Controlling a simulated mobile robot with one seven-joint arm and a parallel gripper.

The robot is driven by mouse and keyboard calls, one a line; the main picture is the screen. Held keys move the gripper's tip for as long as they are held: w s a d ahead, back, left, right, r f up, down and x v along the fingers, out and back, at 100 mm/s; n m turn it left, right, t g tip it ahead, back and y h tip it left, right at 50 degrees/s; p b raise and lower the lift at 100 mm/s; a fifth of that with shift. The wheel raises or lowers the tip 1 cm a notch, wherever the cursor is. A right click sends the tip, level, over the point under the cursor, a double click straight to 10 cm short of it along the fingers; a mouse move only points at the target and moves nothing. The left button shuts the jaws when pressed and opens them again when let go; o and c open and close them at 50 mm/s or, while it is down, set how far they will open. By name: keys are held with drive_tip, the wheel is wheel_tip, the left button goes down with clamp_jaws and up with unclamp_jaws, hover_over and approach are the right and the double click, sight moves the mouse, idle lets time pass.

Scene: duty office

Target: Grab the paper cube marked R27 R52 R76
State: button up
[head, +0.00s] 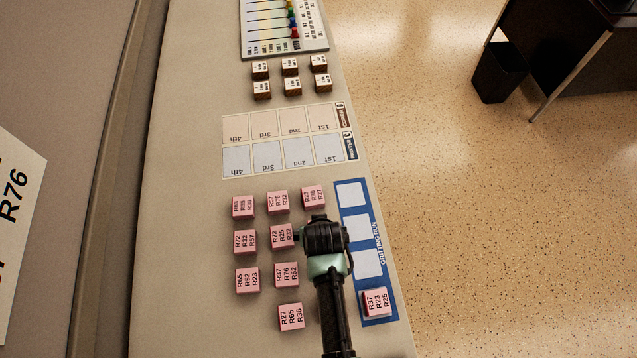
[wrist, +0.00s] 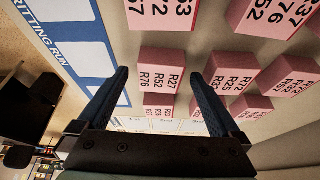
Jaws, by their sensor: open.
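The pink paper cube marked R27 R52 R76 (wrist: 160,78) stands on the counter in the middle of the wrist view. In the head view it is hidden under my gripper (head: 322,228). In the wrist view my gripper (wrist: 158,74) is open and empty. Its two dark fingers appear on either side of the cube, with a gap to each; I cannot tell whether the tips are down at its level. The blue GRITTING RUN strip (head: 353,228) lies to the right, with one pink cube (head: 375,302) on its nearest square.
Several other pink cubes (head: 282,236) stand close around, one (wrist: 232,75) just right of the right finger in the wrist view. Brown-sided cubes (head: 290,67) and a pegged board (head: 285,25) are farther up the counter.

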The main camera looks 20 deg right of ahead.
drive_tip(key=shift+c, duration=0.2)
drive_tip(key=c, duration=1.4)
drive_tip(key=shift+c, duration=0.2)
drive_tip(key=shift+r, duration=0.1)
